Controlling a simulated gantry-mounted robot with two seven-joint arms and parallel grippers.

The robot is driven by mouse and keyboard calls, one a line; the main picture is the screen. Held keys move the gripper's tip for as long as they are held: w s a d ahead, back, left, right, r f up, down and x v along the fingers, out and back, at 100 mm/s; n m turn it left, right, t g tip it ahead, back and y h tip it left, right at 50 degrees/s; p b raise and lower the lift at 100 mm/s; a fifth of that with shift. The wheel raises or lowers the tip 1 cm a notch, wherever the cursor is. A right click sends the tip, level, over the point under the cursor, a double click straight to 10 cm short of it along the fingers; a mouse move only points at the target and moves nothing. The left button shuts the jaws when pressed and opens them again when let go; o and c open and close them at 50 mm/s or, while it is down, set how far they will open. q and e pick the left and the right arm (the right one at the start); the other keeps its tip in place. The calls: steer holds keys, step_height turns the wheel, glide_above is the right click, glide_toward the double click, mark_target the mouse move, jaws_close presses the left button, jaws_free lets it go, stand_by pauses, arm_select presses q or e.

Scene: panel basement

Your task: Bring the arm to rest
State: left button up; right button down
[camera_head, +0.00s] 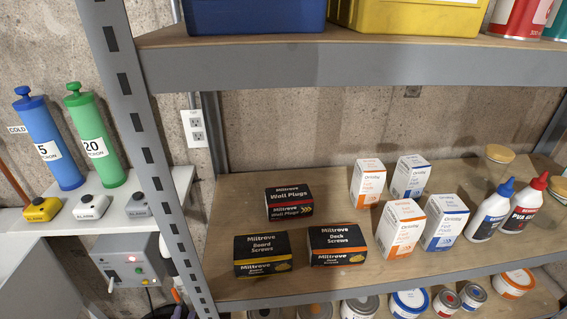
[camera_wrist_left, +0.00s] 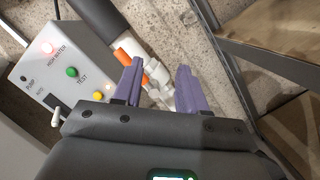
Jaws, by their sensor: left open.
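My left gripper (camera_wrist_left: 159,68) shows in the left wrist view, with two purple fingers standing apart. It is open, and I see nothing held between the fingers. White pipe fittings with orange parts (camera_wrist_left: 150,68) show beyond and between the fingertips; I cannot tell how far off they are. A grey control box (camera_wrist_left: 62,62) stands to the left of the fingers, with a red light, a green button, a yellow button and a toggle switch. My right gripper is in neither view.
In the head view, a metal shelf (camera_head: 330,62) holds boxes and bottles, with cans below. The control box (camera_head: 128,262) hangs at the left, under a white ledge (camera_head: 60,219) with alarm units and blue (camera_head: 50,145) and green (camera_head: 97,140) cylinders. A shelf post (camera_head: 140,130) stands between.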

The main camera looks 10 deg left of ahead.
arm_select(q)
steer(key=s+d+r+m+g+h+p, duration=0.2)
steer(key=s+d+r+m+g+p, duration=0.5)
steer(key=s+r+m, duration=0.6)
steer(key=s+d+r+m+g+h+p, duration=0.1)
steer(key=s+d+r+m+g+p, duration=0.3)
steer(key=s+d+r+m+g, duration=0.85)
step_height(320, 180, up, 35)
steer(key=w+a+m+t+p, duration=0.2)
steer(key=m+t+p, duration=0.1)
steer(key=p, duration=3.5)
steer(key=shift+w+a+m+t, duration=0.3)
steer(key=shift+a+m+t, duration=0.05)
steer(key=shift+m, duration=0.4)
steer(key=shift+f, duration=0.1)
